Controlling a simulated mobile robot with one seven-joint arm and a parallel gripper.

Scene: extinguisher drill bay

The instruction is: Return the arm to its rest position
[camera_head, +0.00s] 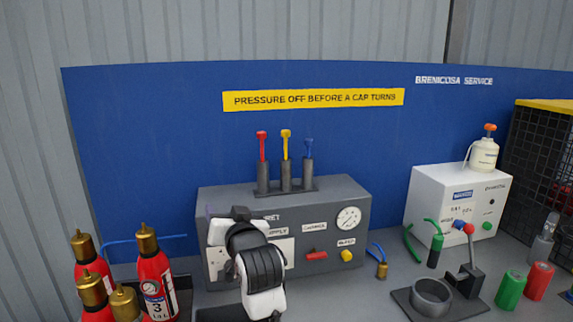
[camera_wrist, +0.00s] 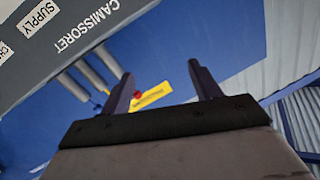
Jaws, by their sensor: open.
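My gripper (camera_wrist: 161,72) shows in the wrist view with its two dark fingers spread apart and nothing between them. Past the fingers are the blue back wall and its yellow sign (camera_wrist: 158,94), which lie behind and not in the grip. In the head view my white and black arm is in front of the left part of the grey supply panel (camera_head: 335,195), covering some of its labels. The fingers cannot be made out clearly there.
Red extinguishers (camera_head: 155,283) with brass tops stand at left. Three coloured-top tools (camera_head: 285,175) stand in tubes on the panel. At right are a white box (camera_head: 447,205), a clamp stand with ring (camera_head: 430,297), green (camera_head: 510,289) and red (camera_head: 539,281) cylinders, and a black cage (camera_head: 541,150).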

